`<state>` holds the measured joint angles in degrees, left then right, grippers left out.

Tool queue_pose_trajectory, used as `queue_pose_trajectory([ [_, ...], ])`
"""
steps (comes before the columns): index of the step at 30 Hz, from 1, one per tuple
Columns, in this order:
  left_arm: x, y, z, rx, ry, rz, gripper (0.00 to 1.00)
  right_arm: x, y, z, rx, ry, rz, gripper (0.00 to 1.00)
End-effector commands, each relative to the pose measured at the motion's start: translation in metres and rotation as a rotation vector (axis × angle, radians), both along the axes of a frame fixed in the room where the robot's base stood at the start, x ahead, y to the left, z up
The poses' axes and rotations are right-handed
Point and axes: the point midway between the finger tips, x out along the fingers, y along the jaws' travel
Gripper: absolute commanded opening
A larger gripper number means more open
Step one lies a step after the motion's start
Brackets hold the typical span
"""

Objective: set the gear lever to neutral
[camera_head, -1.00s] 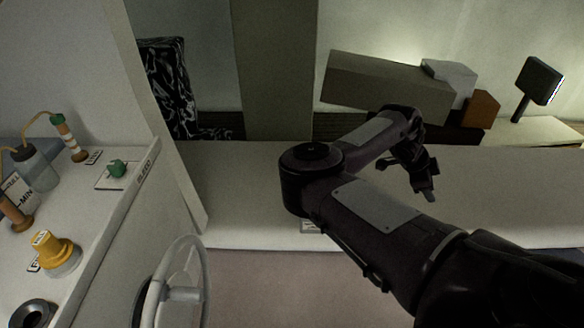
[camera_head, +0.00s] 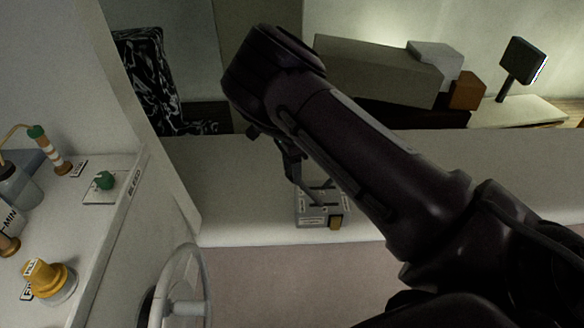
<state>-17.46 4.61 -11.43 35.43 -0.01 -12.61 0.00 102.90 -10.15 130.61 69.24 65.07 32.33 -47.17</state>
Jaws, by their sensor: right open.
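A small grey box with pale labels (camera_head: 311,221) sits at the front edge of the white bench and looks like the gear lever unit. A yellow-brown block (camera_head: 335,222) shows at its right front. I cannot make out the lever or its setting. My right gripper (camera_head: 320,189) is open and points down just above or at the box's top; whether it touches cannot be told. My right arm covers part of the bench behind and to the right. My left gripper is not in view.
A steering wheel (camera_head: 180,290) stands at the lower left. The left counter holds a yellow knob (camera_head: 50,279), a green valve (camera_head: 104,180) and bottles. Grey boxes (camera_head: 375,70) and a dark screen (camera_head: 522,60) are at the back. The bench (camera_head: 240,190) left of the box is clear.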

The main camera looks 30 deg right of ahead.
Motion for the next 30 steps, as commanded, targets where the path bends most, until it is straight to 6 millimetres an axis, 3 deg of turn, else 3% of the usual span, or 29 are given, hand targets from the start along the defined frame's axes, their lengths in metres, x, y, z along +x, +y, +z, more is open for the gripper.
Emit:
queue_pose_trajectory([
  [6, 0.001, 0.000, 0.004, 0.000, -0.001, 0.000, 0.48, -0.002, 0.000, -0.013, -0.001, -0.001, -0.001, 0.49],
  [13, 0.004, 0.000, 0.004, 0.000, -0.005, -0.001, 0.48, -0.002, 0.000, -0.014, -0.002, -0.002, -0.002, 0.47],
  [24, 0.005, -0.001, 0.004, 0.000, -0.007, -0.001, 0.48, -0.002, 0.000, -0.014, -0.002, -0.002, -0.002, 0.00],
  [30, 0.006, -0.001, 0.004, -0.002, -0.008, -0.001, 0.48, -0.002, -0.001, -0.014, -0.002, -0.002, -0.002, 0.00],
])
